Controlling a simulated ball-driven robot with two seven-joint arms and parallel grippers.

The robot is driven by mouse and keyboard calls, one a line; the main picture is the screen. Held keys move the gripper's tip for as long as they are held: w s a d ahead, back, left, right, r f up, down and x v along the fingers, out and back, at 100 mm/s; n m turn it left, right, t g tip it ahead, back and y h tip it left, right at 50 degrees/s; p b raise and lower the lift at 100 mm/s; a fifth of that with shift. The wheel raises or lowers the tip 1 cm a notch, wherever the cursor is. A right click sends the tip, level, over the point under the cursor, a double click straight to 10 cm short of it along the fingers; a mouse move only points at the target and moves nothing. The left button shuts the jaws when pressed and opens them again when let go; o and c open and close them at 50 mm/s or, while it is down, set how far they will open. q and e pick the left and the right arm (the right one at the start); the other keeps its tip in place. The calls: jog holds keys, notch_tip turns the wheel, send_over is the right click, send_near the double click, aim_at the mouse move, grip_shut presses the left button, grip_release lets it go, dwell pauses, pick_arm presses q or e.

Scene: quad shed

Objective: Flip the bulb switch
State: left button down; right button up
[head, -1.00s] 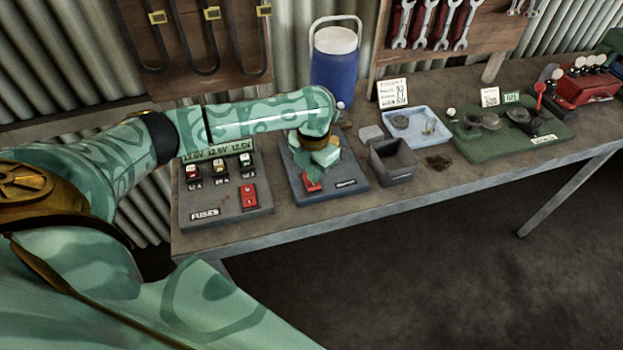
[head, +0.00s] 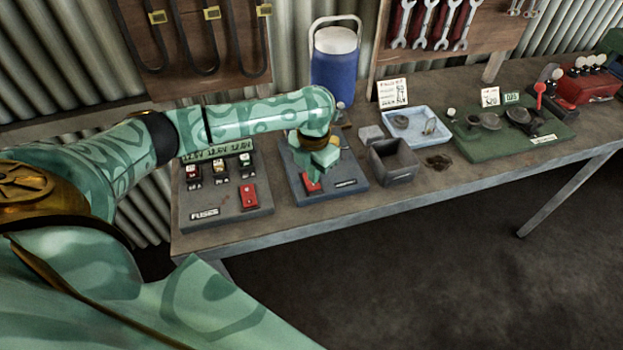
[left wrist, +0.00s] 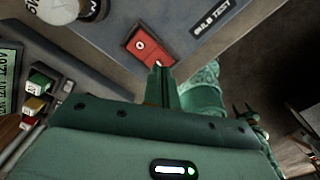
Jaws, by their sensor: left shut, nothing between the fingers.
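The bulb test panel (head: 345,193) is a blue-grey board on the bench, and it also shows in the left wrist view (left wrist: 215,55). Its red rocker switch (head: 310,187) sits near the front left corner; in the left wrist view the switch (left wrist: 140,46) has a white round mark and a second, partly covered mark. My left gripper (head: 314,179) is shut and empty, pointing down at the switch. In the left wrist view the fingertips (left wrist: 159,68) overlap the near end of the switch; I cannot tell whether they touch.
The fuses panel (head: 233,211) with its own red switch (head: 249,195) stands to the left. A grey open bin (head: 394,161) stands close on the right. A blue cooler (head: 335,70) is behind. Farther right are a light blue tray (head: 430,138) and a green board (head: 470,145).

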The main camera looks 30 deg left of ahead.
pick_arm(q)
jog(key=shift+f+b, duration=0.45)
jog(key=shift+f, duration=0.55)
jog(key=shift+r, duration=0.1)
dwell(0.3)
notch_tip(320, 180, up, 7)
jog(key=p, duration=0.8)
